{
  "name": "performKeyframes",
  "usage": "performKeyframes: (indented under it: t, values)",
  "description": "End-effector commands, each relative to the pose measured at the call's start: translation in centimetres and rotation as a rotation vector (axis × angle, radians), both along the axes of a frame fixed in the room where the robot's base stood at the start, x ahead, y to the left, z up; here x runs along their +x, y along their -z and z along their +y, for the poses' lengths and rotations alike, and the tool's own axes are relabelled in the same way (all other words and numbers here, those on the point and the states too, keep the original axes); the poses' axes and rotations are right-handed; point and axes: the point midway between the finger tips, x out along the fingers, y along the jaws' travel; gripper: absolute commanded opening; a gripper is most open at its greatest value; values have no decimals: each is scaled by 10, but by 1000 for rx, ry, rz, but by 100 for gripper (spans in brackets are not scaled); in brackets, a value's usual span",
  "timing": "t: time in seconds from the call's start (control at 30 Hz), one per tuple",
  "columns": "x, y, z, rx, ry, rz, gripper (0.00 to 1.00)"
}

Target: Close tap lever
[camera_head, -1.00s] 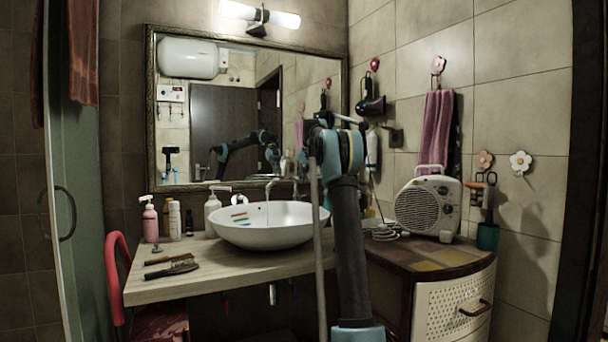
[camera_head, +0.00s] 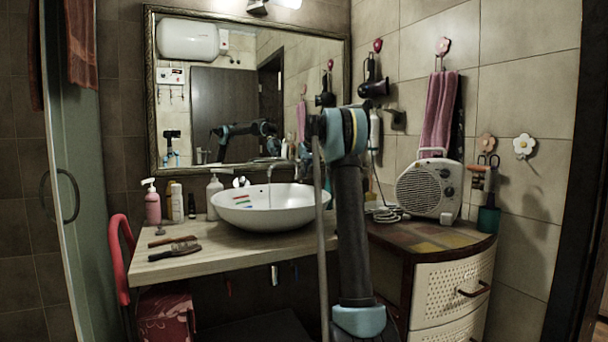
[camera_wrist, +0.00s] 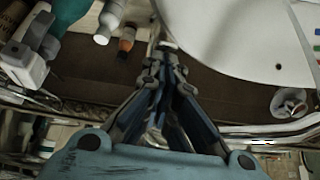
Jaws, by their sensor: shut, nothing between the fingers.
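The chrome tap (camera_head: 281,164) stands behind the white basin (camera_head: 262,217) in the head view. Its spout curves over the basin, and a thin stream seems to fall from it. The tap's lever is not clear, as my arm covers the area to its right. My gripper is hidden behind my arm in the head view. In the wrist view my gripper (camera_wrist: 163,62) is shut and empty, its fingertips close to the basin's edge (camera_wrist: 235,35). I cannot tell whether they touch the tap.
Bottles (camera_wrist: 115,22) lie close to the fingers in the wrist view. A pink soap bottle (camera_head: 152,207) and brushes (camera_head: 175,251) are on the wooden counter (camera_head: 205,258). A fan heater (camera_head: 428,188) stands right on a cabinet. The mirror (camera_head: 228,85) closes off the back.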

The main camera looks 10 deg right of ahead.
Motion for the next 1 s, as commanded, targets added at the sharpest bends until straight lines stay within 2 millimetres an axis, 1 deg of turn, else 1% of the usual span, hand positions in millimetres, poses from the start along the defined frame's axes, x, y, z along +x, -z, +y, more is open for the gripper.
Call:
performKeyframes:
  t: [0.3, 0.73, 0.87, 0.97, 1.0]
  values:
    - [-8, 16, -2, 21, -1, -93, 0]
    - [-10, 20, -3, 22, 0, -102, 0]
    - [-9, 16, -3, 22, 1, -103, 0]
    - [-8, 6, -2, 22, 1, -106, 0]
    - [-7, 0, -2, 23, 1, -108, 0]
